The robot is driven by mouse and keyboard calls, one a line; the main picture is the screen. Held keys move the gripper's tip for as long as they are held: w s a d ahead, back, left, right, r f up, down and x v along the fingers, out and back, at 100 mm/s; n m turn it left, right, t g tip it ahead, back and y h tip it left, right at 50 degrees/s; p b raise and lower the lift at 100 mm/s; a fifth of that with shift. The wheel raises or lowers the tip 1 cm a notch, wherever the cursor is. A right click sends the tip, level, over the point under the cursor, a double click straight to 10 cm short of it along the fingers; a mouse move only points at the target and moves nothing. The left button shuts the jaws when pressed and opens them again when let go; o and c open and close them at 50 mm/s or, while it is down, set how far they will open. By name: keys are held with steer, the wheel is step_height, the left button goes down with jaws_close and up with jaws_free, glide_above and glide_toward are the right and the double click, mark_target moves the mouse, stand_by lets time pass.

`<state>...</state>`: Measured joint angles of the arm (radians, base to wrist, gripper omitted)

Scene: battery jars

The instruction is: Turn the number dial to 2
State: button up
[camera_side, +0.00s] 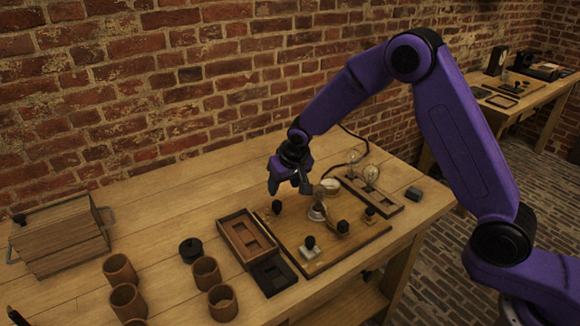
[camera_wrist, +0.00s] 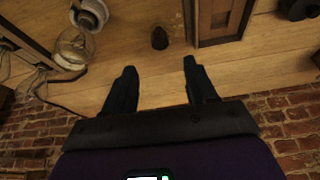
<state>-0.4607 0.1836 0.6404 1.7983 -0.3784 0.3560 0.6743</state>
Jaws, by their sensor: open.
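My gripper (camera_side: 289,187) is open and empty above the back part of a wooden board (camera_side: 282,226). In the wrist view its two fingers (camera_wrist: 160,66) are spread apart, with a small dark knob (camera_wrist: 160,39) beyond the gap between them. I cannot tell for certain which part is the number dial, and no numbers can be read. A pale round piece (camera_side: 330,186) sits at the back of the board, just right of my gripper.
Glass bulbs (camera_side: 371,175) stand on a wooden strip at the board's right, with a dark cable behind. An open wooden tray (camera_side: 232,224) lies left of the board. Several brown cups (camera_side: 206,273) and a slatted box (camera_side: 60,238) stand farther left. A brick wall rises behind.

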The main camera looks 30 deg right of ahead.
steer(key=v, duration=0.7)
steer(key=shift+s+r, duration=0.15)
steer(key=shift+s, duration=0.05)
steer(key=s+r+n+g+y, duration=0.1)
steer(key=s+r+n, duration=0.15)
steer(key=s, duration=0.45)
steer(key=s+r+n+g, duration=0.1)
steer(key=s+n, duration=0.3)
steer(key=s, duration=0.4)
steer(key=s+d+n+g, duration=0.1)
steer(key=s+d+n, duration=0.2)
steer(key=s, duration=0.8)
steer(key=s+d+n+g, duration=0.1)
steer(key=s+d+n, duration=0.3)
steer(key=s+d, duration=0.4)
steer(key=s, duration=0.3)
steer(key=shift+s, duration=0.35)
steer(key=shift+r, duration=0.1)
